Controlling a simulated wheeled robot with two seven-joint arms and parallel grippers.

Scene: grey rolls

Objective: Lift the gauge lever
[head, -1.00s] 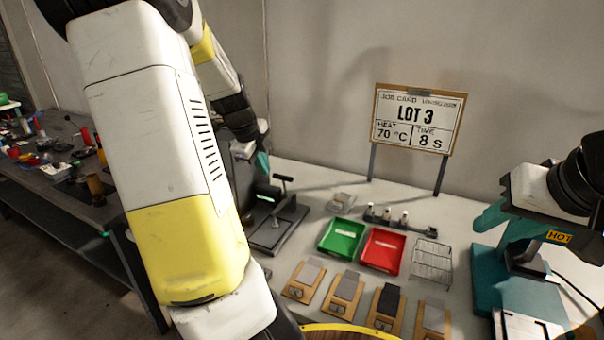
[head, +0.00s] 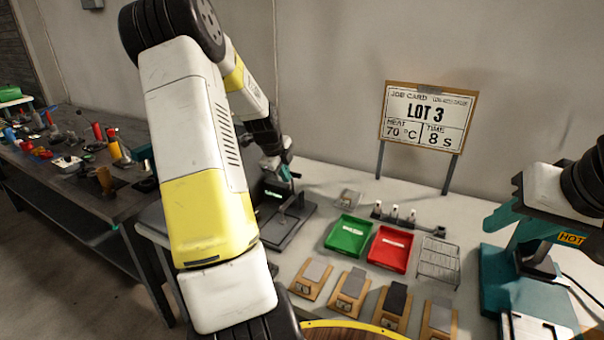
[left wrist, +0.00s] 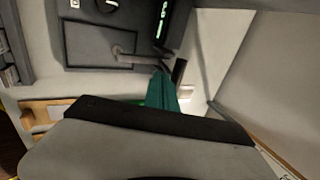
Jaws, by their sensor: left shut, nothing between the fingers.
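The gauge (head: 287,228) is a dark grey stand with a flat base and a small green-lit display (head: 273,193), at the back left of the white bench. Its lever (head: 297,176) has a dark handle sticking out at the top. My left gripper (head: 285,172) has teal fingers, shut and empty, just left of the handle. In the left wrist view, the teal fingers (left wrist: 160,92) are close beside the dark handle (left wrist: 179,71); I cannot tell whether they touch. The gauge base (left wrist: 95,45) lies beyond them. My right gripper is out of view.
A green tray (head: 348,236) and a red tray (head: 388,249) lie right of the gauge, with a wire rack (head: 438,260) beside them. Several wooden-based samples line the front. A teal hot press (head: 505,285) stands at right, and a job card (head: 428,117) behind.

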